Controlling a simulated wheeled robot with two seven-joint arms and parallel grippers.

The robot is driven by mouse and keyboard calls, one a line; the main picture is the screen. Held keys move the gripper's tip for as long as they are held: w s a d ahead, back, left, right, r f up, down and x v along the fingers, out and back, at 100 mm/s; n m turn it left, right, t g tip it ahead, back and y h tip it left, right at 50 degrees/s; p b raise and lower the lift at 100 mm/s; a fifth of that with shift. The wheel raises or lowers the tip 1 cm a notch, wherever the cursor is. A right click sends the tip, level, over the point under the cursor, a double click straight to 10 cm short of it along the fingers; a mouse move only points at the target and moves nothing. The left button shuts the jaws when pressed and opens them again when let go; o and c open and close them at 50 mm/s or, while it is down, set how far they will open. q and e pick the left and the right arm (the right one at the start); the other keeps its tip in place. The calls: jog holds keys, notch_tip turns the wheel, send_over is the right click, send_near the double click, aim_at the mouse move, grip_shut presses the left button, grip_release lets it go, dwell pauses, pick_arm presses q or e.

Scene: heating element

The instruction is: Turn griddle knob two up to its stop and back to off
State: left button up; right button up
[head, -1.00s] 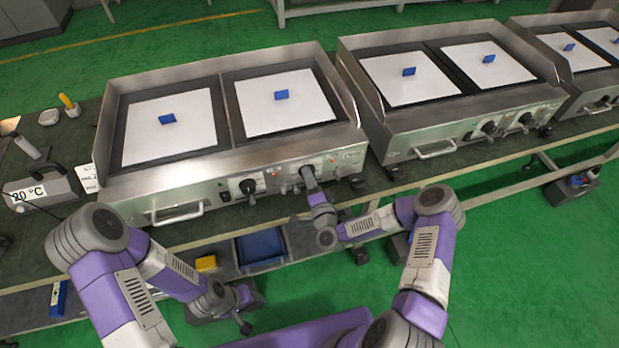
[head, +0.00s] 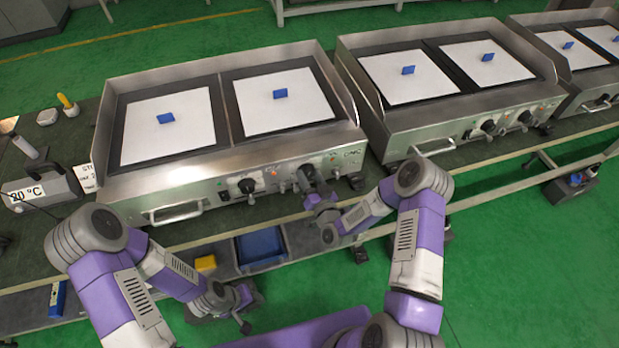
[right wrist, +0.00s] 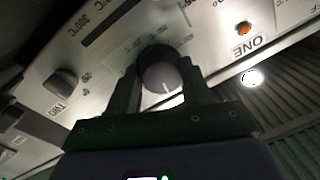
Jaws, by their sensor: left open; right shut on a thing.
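The near griddle (head: 140,188) carries two dark knobs on its front panel, a left one (head: 247,186) and a right one. My right gripper (head: 308,174) is at the right knob, which it mostly hides in the head view. In the right wrist view this round dark knob (right wrist: 162,72) sits between my two fingers (right wrist: 163,92), shut on its sides. Its white pointer line points down in that picture. My left gripper (head: 243,312) is open, low in front of the bench and away from the griddle.
In the right wrist view, an orange lamp (right wrist: 244,28) is near the label ONE and a small dark switch (right wrist: 62,82) near the label TWO. A drawer handle (head: 175,212) sticks out of the panel. A blue bin (head: 262,249) stands on the shelf below. A second griddle (head: 395,143) stands right.

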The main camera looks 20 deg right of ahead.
jog(key=shift+n, duration=1.2)
jog(key=o, duration=1)
jog(key=shift+o, duration=0.2)
jog(key=s, duration=0.7)
jog(key=shift+s+d+p, duration=0.25)
jog(key=shift+d+p, duration=0.2)
